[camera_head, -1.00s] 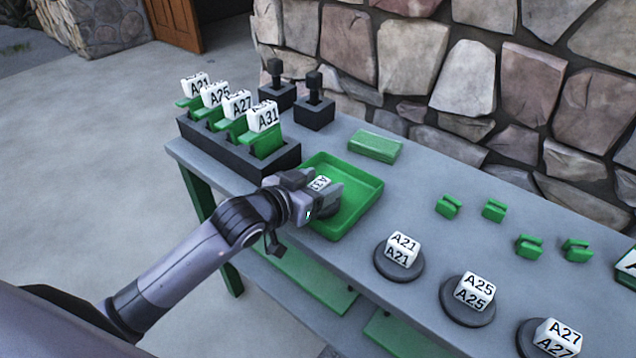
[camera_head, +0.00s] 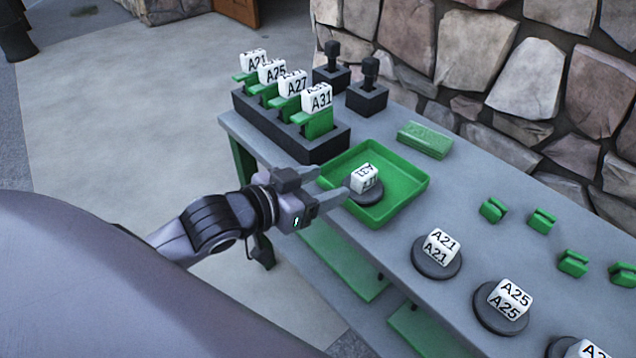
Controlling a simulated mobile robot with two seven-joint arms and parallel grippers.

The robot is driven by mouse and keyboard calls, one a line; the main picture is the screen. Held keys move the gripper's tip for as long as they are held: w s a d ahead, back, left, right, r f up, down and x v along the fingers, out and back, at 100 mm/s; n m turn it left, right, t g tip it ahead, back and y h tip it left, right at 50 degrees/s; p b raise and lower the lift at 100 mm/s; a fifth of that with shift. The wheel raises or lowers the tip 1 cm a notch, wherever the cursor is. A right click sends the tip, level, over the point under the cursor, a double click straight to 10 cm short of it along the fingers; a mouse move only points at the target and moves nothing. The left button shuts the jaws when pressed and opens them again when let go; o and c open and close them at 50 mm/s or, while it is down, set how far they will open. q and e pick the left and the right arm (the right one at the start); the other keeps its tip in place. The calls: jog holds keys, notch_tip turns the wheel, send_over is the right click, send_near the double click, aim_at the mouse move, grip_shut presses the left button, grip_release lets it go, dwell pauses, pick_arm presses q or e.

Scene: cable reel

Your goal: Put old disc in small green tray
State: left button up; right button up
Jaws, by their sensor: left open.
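A dark grey disc (camera_head: 367,196) with a white label block marked A31 (camera_head: 364,178) lies inside the small green tray (camera_head: 408,199), near its left side. My left gripper (camera_head: 335,187) is open at the tray's left edge. Its fingers point towards the disc, and the gap between them looks empty. Other dark discs with white blocks stand on the table to the right: A21 (camera_head: 436,262), A25 (camera_head: 502,309) and a partly cut-off one (camera_head: 577,349). My right gripper is out of view.
A black rack (camera_head: 322,147) with several green labelled holders stands behind the tray. Two black posts (camera_head: 368,91) stand at the back, beside a green block (camera_head: 425,140). Small green clips (camera_head: 493,210) lie to the right. A stone wall (camera_head: 545,80) borders the grey table (camera_head: 470,190).

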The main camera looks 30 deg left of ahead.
pick_arm(q)
jog(key=s+f+n+g+y, duration=0.1)
jog(key=s+f, duration=0.5)
jog(key=f, duration=0.4)
jog(key=s+d+f+g+y, duration=0.1)
jog(key=s+f+g, duration=0.1)
jog(key=s+f, duration=0.5)
notch_tip(320, 180, down, 5)
jog(key=shift+d+r+n+y, duration=0.2)
jog(key=shift+n+y, duration=0.1)
jog(key=shift+n, duration=0.1)
jog(key=shift+s, duration=0.15)
